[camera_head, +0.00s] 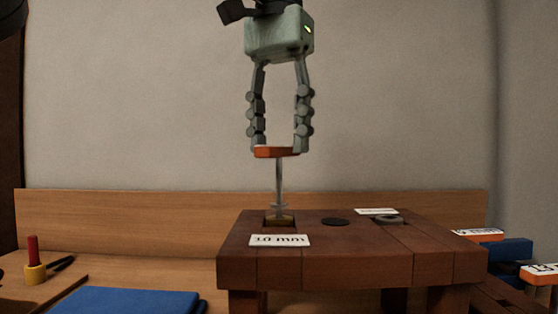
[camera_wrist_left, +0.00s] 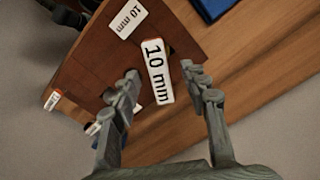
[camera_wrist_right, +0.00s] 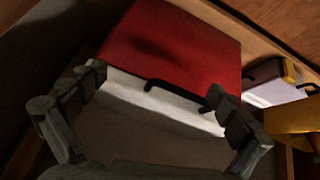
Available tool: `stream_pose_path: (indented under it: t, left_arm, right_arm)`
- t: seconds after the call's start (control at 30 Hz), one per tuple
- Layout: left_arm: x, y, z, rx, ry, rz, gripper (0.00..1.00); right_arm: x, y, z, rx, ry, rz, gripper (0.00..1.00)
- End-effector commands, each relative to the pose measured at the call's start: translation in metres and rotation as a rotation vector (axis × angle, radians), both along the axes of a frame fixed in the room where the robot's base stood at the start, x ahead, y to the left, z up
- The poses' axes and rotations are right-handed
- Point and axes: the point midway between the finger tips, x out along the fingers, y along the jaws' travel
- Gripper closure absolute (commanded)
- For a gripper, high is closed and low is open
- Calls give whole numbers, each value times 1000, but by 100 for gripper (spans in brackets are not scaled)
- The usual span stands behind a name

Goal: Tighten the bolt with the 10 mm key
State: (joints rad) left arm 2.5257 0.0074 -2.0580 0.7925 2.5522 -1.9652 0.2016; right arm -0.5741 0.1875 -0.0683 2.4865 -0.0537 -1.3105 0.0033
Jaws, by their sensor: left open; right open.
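The 10 mm key (camera_head: 279,178) stands upright on the brown wooden block, its lower end at the brass-coloured bolt (camera_head: 280,221) behind the "10 mm" placard (camera_head: 279,240). Its orange crossbar handle (camera_head: 272,153) is up between the fingertips of my left gripper (camera_head: 279,148). In the left wrist view the handle's white "10 mm" top (camera_wrist_left: 157,72) lies between the open fingers, with a gap visible on each side. How the key seats on the bolt is too small to tell. My right gripper (camera_wrist_right: 155,83) is open over a red-topped box (camera_wrist_right: 172,50), seen only in the right wrist view.
The wooden block (camera_head: 330,265) also bears a dark round spot (camera_head: 335,222) and a grey ring (camera_head: 388,219) by another placard.

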Motion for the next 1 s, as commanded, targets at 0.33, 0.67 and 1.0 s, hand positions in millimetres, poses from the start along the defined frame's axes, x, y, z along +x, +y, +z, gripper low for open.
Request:
stream_pose_path:
  t: [0.33, 0.67, 1.0]
  left_arm:
    - [0, 0, -15, -2, 1, -1, 55]
    - [0, 0, -27, -1, 1, -2, 55]
    - [0, 0, -31, -1, -1, -1, 55]
  right_arm:
    - [29, 26, 16, 53, -157, 52, 0]
    - [49, 48, 35, 101, -290, 93, 0]
    - [55, 55, 43, 118, -335, 105, 0]
